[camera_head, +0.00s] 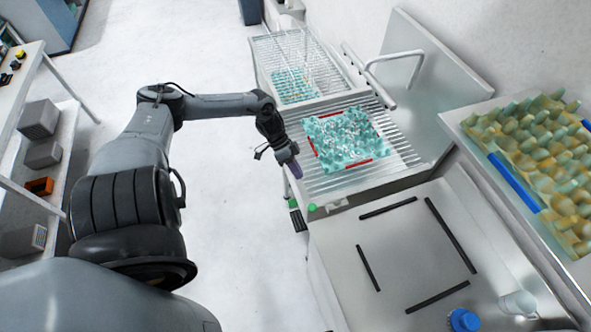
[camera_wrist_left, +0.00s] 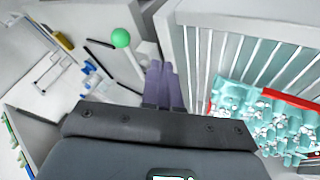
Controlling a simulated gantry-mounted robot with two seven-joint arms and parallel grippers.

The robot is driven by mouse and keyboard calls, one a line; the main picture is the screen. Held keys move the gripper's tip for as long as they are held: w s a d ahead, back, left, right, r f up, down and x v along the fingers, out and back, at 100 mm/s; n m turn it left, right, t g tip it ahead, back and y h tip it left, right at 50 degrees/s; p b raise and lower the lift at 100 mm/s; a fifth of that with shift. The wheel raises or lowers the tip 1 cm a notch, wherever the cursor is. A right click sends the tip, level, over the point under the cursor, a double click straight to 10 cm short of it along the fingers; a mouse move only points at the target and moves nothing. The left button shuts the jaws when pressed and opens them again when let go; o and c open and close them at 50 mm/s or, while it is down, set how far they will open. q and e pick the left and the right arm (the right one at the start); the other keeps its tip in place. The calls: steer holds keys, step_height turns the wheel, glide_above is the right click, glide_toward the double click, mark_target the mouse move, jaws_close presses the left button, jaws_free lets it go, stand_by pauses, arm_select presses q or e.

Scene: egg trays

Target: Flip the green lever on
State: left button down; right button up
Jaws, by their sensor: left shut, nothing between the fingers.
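The green lever shows as a small green knob (camera_head: 312,208) at the front corner of the machine in the head view. In the left wrist view its round green ball (camera_wrist_left: 120,38) sits on a thin pale rod, up and left of my fingertips. My left gripper (camera_head: 296,172) hangs beside the roller bed's left edge, behind the knob and apart from it. Its purple fingers (camera_wrist_left: 162,72) are shut together with nothing between them. My right gripper is not in view.
A teal egg tray (camera_head: 345,138) lies on the rollers within red markings. A metal table (camera_head: 400,245) with black strips stands in front, with a blue-capped item (camera_head: 464,320). More egg trays (camera_head: 535,150) are at right. Open floor (camera_head: 235,215) lies left of the machine.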

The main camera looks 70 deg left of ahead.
mark_target(327, 203)
arm_select(q)
steer(key=x, duration=0.6)
steer(key=shift+w+d+f, duration=0.15)
steer(key=shift+d+f, duration=0.05)
steer(key=shift+f, duration=0.05)
steer(key=shift+s+d+r+p, duration=0.15)
steer(key=shift+d+p, duration=0.2)
steer(key=shift+d, duration=0.2)
steer(key=shift+s+d+r+p, duration=0.15)
steer(key=shift+d+p, duration=0.15)
steer(key=shift+d, duration=0.25)
steer(key=shift+s+d+p, duration=0.15)
steer(key=shift+d+p, duration=0.25)
steer(key=shift+d, duration=0.5)
